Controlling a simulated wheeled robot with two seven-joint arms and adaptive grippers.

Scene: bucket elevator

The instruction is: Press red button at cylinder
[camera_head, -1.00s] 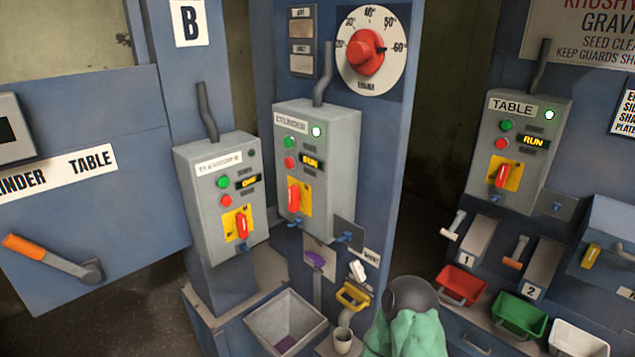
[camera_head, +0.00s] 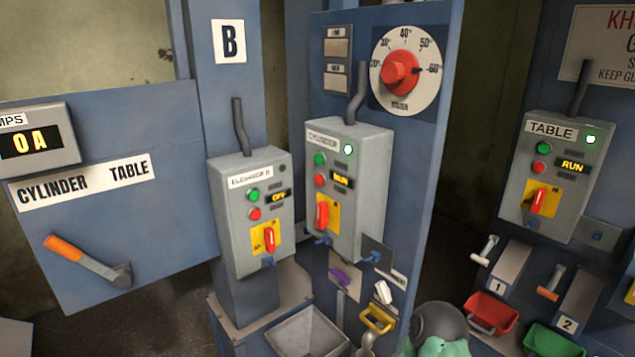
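The cylinder control box (camera_head: 350,195) is a grey box on the blue column, labelled "CYLINDER". Its red button (camera_head: 320,181) sits below a green button (camera_head: 320,159). Its white-green lamp (camera_head: 348,149) is lit and its display (camera_head: 341,182) reads RUN. A red rotary switch (camera_head: 322,213) on a yellow plate is lower on the box. Neither of my grippers is in view, and nothing covers the red button.
The elevator B box (camera_head: 249,212) stands close left, its display reading OFF. The table box (camera_head: 552,175) at right reads RUN. A red dial (camera_head: 400,75) is above. A grey hopper (camera_head: 307,335), yellow handle (camera_head: 378,320) and dark round object (camera_head: 438,325) are below.

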